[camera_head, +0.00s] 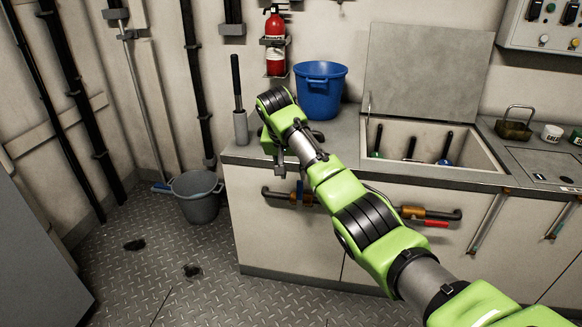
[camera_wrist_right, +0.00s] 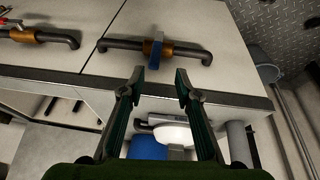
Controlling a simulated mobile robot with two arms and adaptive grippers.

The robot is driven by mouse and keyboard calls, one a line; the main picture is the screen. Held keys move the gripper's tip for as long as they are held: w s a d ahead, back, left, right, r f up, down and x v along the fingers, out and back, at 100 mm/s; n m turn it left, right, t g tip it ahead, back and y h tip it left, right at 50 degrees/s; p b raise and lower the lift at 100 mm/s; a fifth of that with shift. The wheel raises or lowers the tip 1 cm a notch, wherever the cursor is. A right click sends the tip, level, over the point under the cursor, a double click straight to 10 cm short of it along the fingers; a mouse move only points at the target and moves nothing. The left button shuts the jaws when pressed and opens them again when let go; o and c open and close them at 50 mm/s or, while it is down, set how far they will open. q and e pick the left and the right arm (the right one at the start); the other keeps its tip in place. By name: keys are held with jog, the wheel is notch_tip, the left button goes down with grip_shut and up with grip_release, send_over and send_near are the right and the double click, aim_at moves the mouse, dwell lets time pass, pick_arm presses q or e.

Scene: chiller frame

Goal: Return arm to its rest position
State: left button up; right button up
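My right arm (camera_head: 370,220), green and grey, reaches in from the lower right of the head view and stretches over the front of the counter. Its gripper (camera_head: 281,162) hangs near the counter's left front edge, partly hidden by the wrist. In the right wrist view the gripper (camera_wrist_right: 160,76) is open, with its two fingers apart and nothing held between them. Beyond the fingertips is a pipe with a blue valve handle (camera_wrist_right: 152,55) on the cabinet front. My left arm and gripper are not in view.
The counter (camera_head: 236,157) carries a blue bucket (camera_head: 320,92), a grey holder with a black handle (camera_head: 239,125) and an open sink compartment (camera_head: 480,162). Pipes with valves (camera_head: 415,213) stick out from the cabinet front. A grey bucket (camera_head: 197,198) stands on the floor; floor left of the counter is mostly clear.

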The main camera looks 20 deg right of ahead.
jog(key=shift+v, duration=1.1)
